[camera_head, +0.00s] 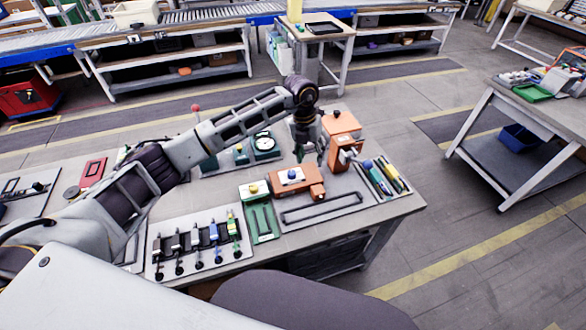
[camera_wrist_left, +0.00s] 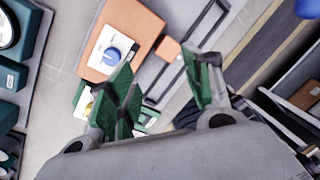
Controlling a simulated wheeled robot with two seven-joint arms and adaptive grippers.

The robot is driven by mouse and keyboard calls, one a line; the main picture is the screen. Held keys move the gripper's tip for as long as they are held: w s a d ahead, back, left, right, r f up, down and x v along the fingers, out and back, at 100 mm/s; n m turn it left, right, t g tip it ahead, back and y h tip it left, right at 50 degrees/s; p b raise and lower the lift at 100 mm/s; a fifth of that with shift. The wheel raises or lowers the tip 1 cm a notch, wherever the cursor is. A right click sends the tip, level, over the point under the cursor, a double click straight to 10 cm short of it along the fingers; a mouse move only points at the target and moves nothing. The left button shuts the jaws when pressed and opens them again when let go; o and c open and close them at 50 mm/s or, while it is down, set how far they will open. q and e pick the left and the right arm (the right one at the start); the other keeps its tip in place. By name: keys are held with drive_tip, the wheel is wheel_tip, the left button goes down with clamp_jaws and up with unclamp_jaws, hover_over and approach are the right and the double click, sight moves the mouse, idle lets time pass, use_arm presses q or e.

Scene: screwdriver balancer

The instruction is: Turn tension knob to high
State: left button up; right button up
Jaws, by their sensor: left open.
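An orange tool balancer body (camera_head: 312,189) lies on the grey mat of the workbench, with a white plate on it. A round blue knob (camera_head: 292,174) sits on the plate. My left gripper (camera_head: 304,152) hangs above and behind the balancer. Its green fingers (camera_wrist_left: 163,95) are spread, with nothing held between them. The knob's markings are too small to read. My right gripper does not show.
An upright orange unit (camera_head: 342,130) stands close to the right of my gripper. A green fixture (camera_head: 262,218) with a yellow knob and a rack of screwdrivers (camera_head: 198,242) are to the left. A black rail frame (camera_head: 322,208) lies in front; pens lie at the right edge.

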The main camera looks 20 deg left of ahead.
sight(292, 172)
use_arm(q)
drive_tip(key=w+a+r+y, duration=0.1)
drive_tip(key=w+a+y, duration=0.1)
drive_tip(key=a, duration=0.4)
drive_tip(key=shift+r+n+y, duration=0.3)
drive_tip(key=shift+r+n, duration=0.05)
drive_tip(key=shift+n, duration=0.05)
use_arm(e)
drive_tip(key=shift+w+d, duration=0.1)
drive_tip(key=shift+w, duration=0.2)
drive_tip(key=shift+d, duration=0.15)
use_arm(q)
drive_tip(key=shift+f, duration=0.1)
drive_tip(key=f, duration=0.4)
drive_tip(key=f+p, duration=0.1)
drive_tip(key=f, duration=0.3)
drive_tip(key=f+p, duration=0.1)
drive_tip(key=f, duration=0.3)
drive_tip(key=shift+a, duration=0.25)
drive_tip(key=shift+a+f, duration=0.1)
drive_tip(key=shift+f, duration=0.7)
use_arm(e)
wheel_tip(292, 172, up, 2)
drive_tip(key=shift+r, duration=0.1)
